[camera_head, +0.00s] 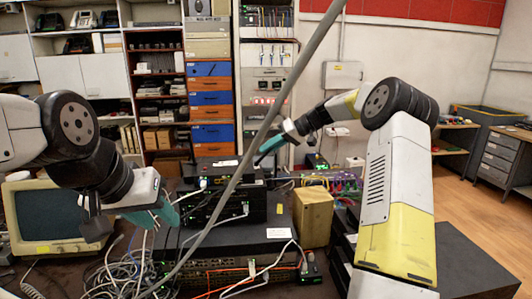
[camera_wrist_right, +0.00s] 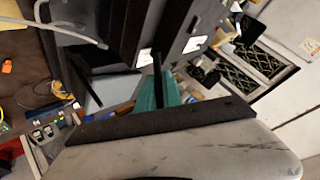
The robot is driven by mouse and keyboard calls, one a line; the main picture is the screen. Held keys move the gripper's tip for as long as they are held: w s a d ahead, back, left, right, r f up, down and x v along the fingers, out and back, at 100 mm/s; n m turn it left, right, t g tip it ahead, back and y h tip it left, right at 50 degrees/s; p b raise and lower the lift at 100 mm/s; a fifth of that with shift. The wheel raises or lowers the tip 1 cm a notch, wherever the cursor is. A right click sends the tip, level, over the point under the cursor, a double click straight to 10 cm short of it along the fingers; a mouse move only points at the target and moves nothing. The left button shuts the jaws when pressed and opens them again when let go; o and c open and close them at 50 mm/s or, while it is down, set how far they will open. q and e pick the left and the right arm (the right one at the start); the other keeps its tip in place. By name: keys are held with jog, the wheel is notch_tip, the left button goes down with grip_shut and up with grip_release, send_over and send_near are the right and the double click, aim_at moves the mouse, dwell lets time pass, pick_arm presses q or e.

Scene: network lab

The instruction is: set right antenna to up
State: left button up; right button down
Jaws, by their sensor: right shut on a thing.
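The black router (camera_head: 222,172) sits on top of a stack of dark network devices in the middle of the head view. My right gripper (camera_head: 264,150) reaches in from the right at the router's right side. It is shut on the right antenna, a thin black stick. In the right wrist view the antenna (camera_wrist_right: 157,62) stands between the teal fingers (camera_wrist_right: 160,92), and part of it is hidden by them. Its exact tilt is hard to tell. My left gripper (camera_head: 165,214) hangs at the left, apart from the router, and its finger gap is unclear.
A grey pole (camera_head: 262,130) crosses the head view diagonally in front of the stack. An old monitor (camera_head: 45,215) stands at the left, with loose cables (camera_head: 120,272) near it. A tan box (camera_head: 313,217) stands right of the stack.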

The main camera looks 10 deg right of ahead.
jog(key=shift+a+r+n+h, duration=0.25)
jog(key=shift+a+h, duration=0.4)
jog(key=shift+h, duration=0.5)
jog(key=shift+a+r+n+h, duration=0.15)
jog(key=shift+a+r+h, duration=0.1)
jog(key=shift+a+h, duration=0.65)
jog(key=shift+a+r+n+h, duration=0.25)
jog(key=shift+a+h, duration=0.2)
jog(key=shift+h, duration=0.9)
jog(key=shift+g, duration=0.3)
jog(key=c, duration=1.5)
grip_release()
jog(key=shift+a, duration=0.1)
jog(key=v, duration=0.7)
jog(key=shift+r, duration=0.35)
jog(key=shift+s, duration=0.2)
